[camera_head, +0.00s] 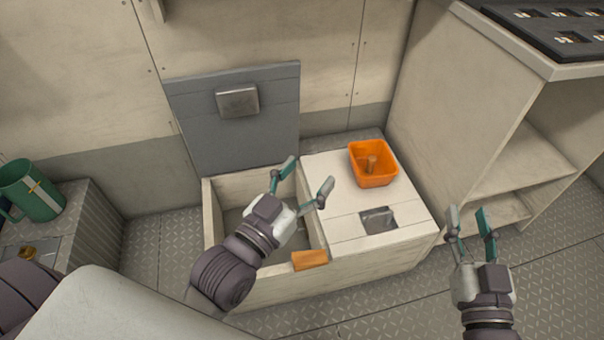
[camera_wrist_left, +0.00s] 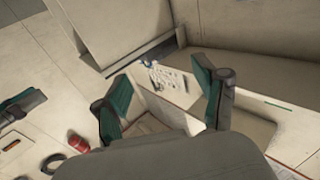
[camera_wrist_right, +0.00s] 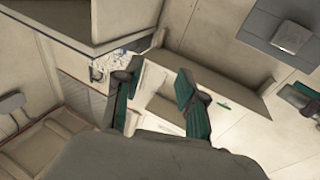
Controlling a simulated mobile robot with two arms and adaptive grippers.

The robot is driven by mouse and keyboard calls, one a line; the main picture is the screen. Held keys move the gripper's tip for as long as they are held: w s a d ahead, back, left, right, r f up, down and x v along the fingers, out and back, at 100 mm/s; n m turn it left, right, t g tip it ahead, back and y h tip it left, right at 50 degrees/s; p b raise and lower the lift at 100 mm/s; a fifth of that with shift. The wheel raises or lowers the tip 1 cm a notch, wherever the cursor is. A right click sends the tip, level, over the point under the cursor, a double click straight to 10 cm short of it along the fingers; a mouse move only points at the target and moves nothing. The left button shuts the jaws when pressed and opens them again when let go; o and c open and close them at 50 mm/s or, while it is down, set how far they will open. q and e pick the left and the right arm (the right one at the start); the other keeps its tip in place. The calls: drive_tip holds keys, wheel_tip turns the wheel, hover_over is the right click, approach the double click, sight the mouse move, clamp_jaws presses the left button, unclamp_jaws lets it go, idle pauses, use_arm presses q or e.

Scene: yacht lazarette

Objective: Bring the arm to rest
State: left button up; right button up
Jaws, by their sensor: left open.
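My left gripper (camera_head: 304,179) is open and empty. In the head view it hangs over the right side of the open locker compartment (camera_head: 229,190), its fingertips pointing up and to the right. Its two parted fingers also show in the left wrist view (camera_wrist_left: 163,90). My right gripper (camera_head: 468,216) is open and empty at the lower right, to the right of the white bench, with its fingers pointing up in the picture. Its parted fingers also show in the right wrist view (camera_wrist_right: 157,88). Neither gripper visibly touches anything.
A grey lid (camera_head: 232,130) stands raised behind the open compartment. An orange bin (camera_head: 373,164) with a brown item inside stands on the closed white lid (camera_head: 325,174). An orange piece (camera_head: 310,260) sits on the compartment's front edge. Shelving (camera_head: 530,165) is at right, a green mug (camera_head: 38,192) at left.

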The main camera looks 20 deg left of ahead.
use_arm(q)
drive_tip(key=shift+s+a+r, duration=0.2)
drive_tip(key=shift+a+r, duration=0.15)
drive_tip(key=shift+r, duration=0.05)
